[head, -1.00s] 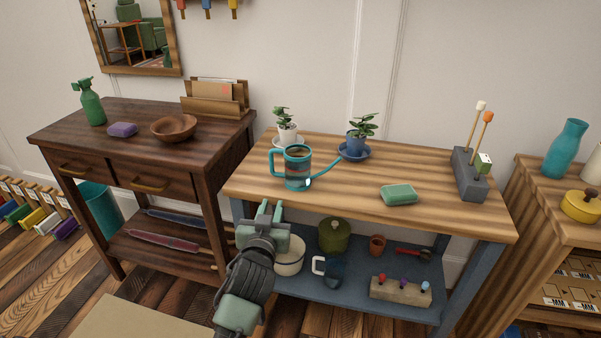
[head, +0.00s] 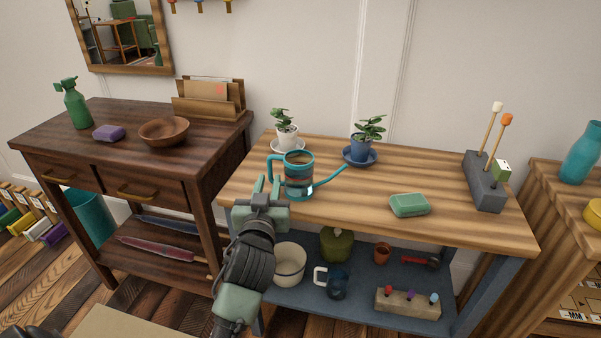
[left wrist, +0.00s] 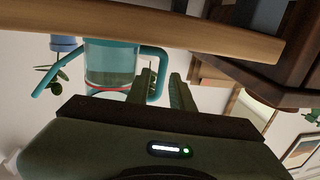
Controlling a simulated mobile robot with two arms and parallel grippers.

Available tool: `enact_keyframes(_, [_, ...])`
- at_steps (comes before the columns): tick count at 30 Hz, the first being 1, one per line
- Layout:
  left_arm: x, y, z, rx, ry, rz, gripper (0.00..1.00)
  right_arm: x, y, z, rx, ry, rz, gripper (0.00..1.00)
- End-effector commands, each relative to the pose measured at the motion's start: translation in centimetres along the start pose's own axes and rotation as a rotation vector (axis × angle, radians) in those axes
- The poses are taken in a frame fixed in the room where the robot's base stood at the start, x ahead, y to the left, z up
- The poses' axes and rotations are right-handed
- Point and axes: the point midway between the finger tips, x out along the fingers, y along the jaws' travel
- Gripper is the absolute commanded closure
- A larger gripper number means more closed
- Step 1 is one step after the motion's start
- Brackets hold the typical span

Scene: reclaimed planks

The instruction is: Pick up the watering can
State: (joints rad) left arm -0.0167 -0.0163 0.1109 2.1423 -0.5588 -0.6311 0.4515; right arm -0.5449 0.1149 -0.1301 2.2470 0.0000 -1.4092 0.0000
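In the left wrist view the watering can (left wrist: 110,64) appears upside down. My left gripper (head: 266,187) is open just in front of the can's handle. In the left wrist view the handle shows between the two fingers (left wrist: 160,92), and no grip on it is seen. My right gripper is not in view.
On the bench top (head: 440,228), a white-potted plant (head: 287,136) and a blue-potted plant (head: 362,145) stand behind the can. A dark cabinet (head: 150,170) stands left.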

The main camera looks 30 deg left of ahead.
Motion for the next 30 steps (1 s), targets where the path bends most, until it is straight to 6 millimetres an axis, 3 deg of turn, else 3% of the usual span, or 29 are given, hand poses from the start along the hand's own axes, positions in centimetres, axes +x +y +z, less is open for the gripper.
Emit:
enact_keyframes(5, [0.7,-0.1,-0.3,-0.002,0.008,-0.003,0.78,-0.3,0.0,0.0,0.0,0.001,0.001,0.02])
enact_keyframes(21, [7.5,-0.4,-0.2,-0.002,0.007,-0.002,0.78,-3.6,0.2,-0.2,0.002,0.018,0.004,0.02])
enact_keyframes(29, [7.7,-0.4,-0.2,-0.003,0.006,-0.002,0.78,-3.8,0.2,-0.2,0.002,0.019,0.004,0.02])
enact_keyframes(30, [7.7,-0.4,-0.2,-0.003,0.006,-0.002,0.86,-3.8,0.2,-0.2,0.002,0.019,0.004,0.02])
